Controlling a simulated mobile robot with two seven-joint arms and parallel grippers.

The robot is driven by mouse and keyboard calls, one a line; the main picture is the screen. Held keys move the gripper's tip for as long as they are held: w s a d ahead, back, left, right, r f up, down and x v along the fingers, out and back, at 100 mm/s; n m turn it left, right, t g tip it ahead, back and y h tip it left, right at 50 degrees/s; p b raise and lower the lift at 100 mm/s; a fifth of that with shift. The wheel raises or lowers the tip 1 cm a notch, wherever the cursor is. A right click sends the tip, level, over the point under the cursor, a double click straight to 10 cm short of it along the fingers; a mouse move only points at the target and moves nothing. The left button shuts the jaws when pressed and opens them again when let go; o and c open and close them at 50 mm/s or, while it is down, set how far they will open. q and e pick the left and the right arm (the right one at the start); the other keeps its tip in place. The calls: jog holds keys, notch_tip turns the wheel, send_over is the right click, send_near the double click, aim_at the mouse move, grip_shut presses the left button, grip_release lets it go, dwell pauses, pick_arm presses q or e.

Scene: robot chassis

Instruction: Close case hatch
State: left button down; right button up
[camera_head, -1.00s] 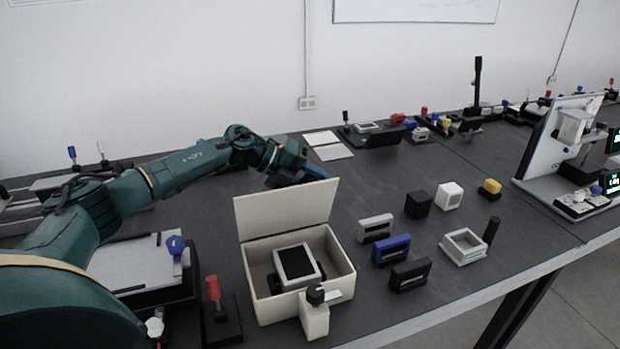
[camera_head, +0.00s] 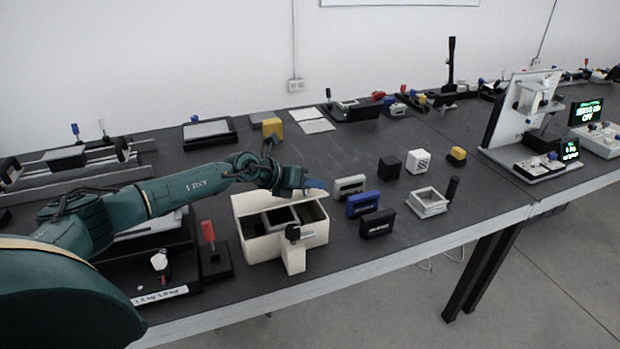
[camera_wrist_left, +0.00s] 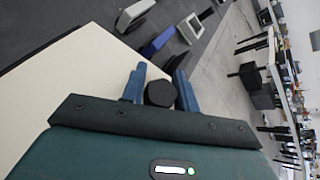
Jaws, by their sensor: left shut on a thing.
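The beige case (camera_head: 268,247) stands on the bench in the head view, with dark gaps into its interior still showing. Its beige hatch (camera_head: 246,203) is at the case's far side, partly behind my left gripper; its exact tilt is hard to tell. The hatch fills the left of the left wrist view (camera_wrist_left: 70,80) as a broad panel. My left gripper (camera_head: 315,187) is shut on the hatch near its right corner. In the wrist view a black round piece (camera_wrist_left: 160,93) shows between its blue fingertips. A black knob (camera_head: 292,232) tops the block at the case's front. My right gripper is out of view.
Grey, blue and black blocks (camera_head: 364,203) stand close right of the case, with a white square frame (camera_head: 427,202) beyond. A red-handled lever (camera_head: 208,232) stands close left. The bench's front edge runs just before the case.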

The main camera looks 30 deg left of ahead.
aim_at(274, 206)
pick_arm(q)
notch_tip(274, 206, down, 6)
jog(key=s+d, duration=0.1)
jog(key=d, duration=0.1)
jog(key=shift+s+r, duration=0.25)
jog(key=shift+s, duration=0.1)
jog(key=c, duration=1.1)
grip_release()
jog(key=shift+s, duration=0.1)
jog(key=shift+a, duration=0.15)
jog(key=shift+s+a+r, duration=0.2)
jog(key=shift+a, duration=0.1)
jog(key=v, duration=0.7)
jog(key=r+v, duration=0.1)
jog(key=v, duration=0.3)
jog(key=shift+w+r+b, duration=0.1)
jog(key=shift+w+b, duration=0.05)
jog(key=shift+b, duration=0.25)
jog(key=shift+s+a+r, duration=0.2)
jog(key=shift+s+r, duration=0.15)
jog(key=shift+r, duration=0.2)
